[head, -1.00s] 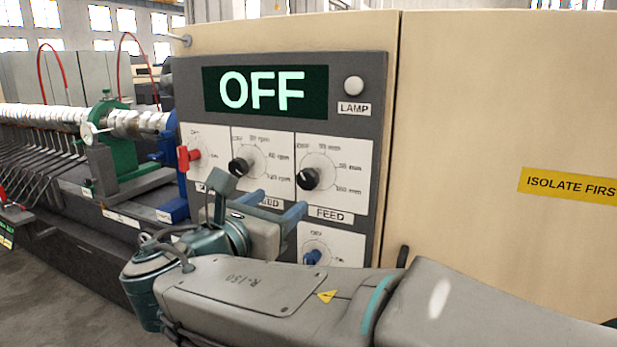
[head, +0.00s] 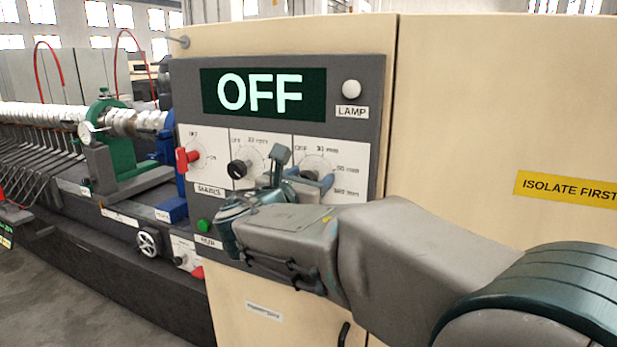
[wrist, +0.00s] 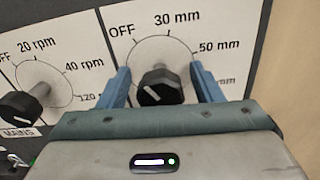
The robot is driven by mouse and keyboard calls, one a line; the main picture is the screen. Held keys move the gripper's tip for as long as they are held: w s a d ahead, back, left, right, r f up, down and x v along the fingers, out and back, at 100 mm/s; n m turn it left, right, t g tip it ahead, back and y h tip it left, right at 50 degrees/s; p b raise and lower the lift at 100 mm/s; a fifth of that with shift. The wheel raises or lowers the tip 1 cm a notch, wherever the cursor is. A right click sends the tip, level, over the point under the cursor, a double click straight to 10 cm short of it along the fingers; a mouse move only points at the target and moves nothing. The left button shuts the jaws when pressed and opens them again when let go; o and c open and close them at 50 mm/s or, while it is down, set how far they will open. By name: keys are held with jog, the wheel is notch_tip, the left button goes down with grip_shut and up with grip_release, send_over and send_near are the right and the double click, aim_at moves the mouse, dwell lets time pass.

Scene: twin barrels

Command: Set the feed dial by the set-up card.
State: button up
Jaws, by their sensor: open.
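The feed dial has a black knob (wrist: 160,88) with a white mark, on a white plate printed OFF, 30 mm, 50 mm and a partly hidden last value. In the head view my gripper (head: 308,176) is in front of the feed dial plate (head: 318,157) and hides most of the knob. I see no readable set-up card.
The speed dial's black knob (head: 238,169) is just left, also in the wrist view (wrist: 20,104). A red mains switch (head: 187,158) is further left. The display (head: 264,93) reads OFF beside a pale lamp (head: 351,88). A green button (head: 203,226) is below.

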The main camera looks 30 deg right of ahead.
jog(key=c, duration=1)
